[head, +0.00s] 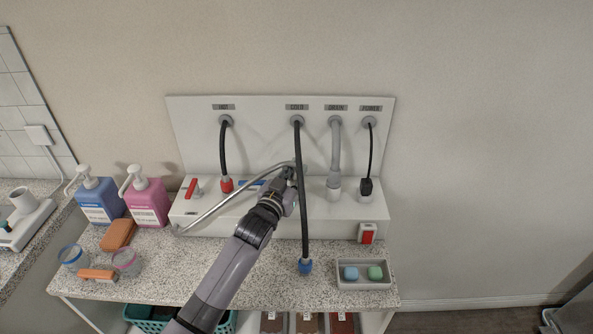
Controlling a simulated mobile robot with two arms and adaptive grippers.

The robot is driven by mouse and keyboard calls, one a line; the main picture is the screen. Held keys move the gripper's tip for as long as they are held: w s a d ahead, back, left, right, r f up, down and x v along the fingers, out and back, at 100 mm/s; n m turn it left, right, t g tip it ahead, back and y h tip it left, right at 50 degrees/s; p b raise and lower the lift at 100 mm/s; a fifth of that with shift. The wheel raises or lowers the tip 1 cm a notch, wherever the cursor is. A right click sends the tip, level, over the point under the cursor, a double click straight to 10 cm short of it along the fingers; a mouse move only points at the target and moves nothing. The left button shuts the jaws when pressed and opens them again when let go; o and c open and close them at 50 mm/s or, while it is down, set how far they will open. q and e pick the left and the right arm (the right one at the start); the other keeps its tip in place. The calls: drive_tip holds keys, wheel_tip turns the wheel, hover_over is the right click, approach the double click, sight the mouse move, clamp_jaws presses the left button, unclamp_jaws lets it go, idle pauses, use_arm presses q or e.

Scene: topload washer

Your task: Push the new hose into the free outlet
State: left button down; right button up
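A grey curved hose (222,200) rises from the left front of the white lower box and arches up to my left gripper (288,176). Its upper end is hidden at the fingers, so I cannot tell whether they are closed on it. A black hose (303,215) runs down from the COLD fitting (297,121) past the gripper; its blue end (305,266) hangs loose over the counter. The box top below COLD is hidden by my gripper, so no free outlet shows clearly there. My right gripper is out of view.
A red-ended HOT hose (226,150), grey DRAIN hose (335,155) and black POWER cord (371,150) run down to the box (340,212). Red (191,188) and blue (252,184) handles flank the HOT hose. A soap tray (363,286) and bottles (147,205) occupy the counter.

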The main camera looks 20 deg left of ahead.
use_arm(q)
drive_tip(key=shift+f+b, duration=0.3)
drive_tip(key=shift+f, duration=0.4)
drive_tip(key=c, duration=1.5)
unclamp_jaws()
drive_tip(key=shift+s, duration=0.25)
drive_tip(key=s, duration=0.3)
drive_tip(key=s+a, duration=0.1)
drive_tip(key=s, duration=0.7)
drive_tip(key=shift+s+a+r, duration=0.1)
drive_tip(key=shift+s+a, duration=0.15)
